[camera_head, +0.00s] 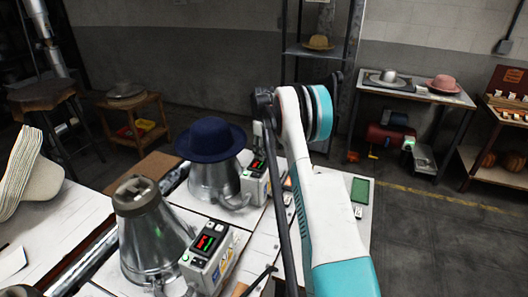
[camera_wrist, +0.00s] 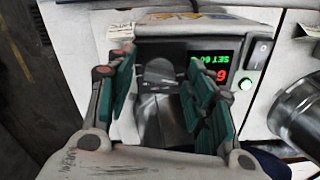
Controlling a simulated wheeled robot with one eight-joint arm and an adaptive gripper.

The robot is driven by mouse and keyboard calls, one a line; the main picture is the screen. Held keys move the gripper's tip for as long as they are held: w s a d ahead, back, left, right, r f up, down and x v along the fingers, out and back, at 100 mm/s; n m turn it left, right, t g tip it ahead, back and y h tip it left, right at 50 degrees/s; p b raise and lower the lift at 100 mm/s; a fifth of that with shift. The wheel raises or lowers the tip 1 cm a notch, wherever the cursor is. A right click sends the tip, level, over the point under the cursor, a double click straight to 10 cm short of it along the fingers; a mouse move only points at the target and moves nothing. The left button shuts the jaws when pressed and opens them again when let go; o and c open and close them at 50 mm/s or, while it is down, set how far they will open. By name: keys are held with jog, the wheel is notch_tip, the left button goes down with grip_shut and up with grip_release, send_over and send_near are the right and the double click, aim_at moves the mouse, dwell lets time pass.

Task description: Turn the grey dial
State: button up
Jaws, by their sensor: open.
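The grey dial (camera_wrist: 160,72) is on the face of a pale control box (camera_wrist: 185,32) in the wrist view. It has a rounded dark grey top. My gripper (camera_wrist: 160,60) is open, with one teal-padded finger on each side of the dial. I cannot tell whether either pad touches it. A display (camera_wrist: 222,70) with green and red characters is to the right of the dial, partly covered by the right finger.
A rocker switch (camera_wrist: 258,52) and a lit green button (camera_wrist: 245,85) sit right of the display. A metal cone (camera_wrist: 302,112) stands close on the right. In the head view, a blue hat (camera_head: 210,138) rests on a metal form, and another control box (camera_head: 210,255) stands nearer.

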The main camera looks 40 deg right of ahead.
jog(key=shift+c, duration=0.5)
jog(key=c, duration=1)
jog(key=shift+o, duration=0.2)
jog(key=shift+m, duration=0.4)
jog(key=m, duration=0.4)
jog(key=shift+a+m+b, duration=0.1)
jog(key=shift+m+b, duration=0.25)
jog(key=shift+m, duration=0.05)
jog(key=m, duration=0.6)
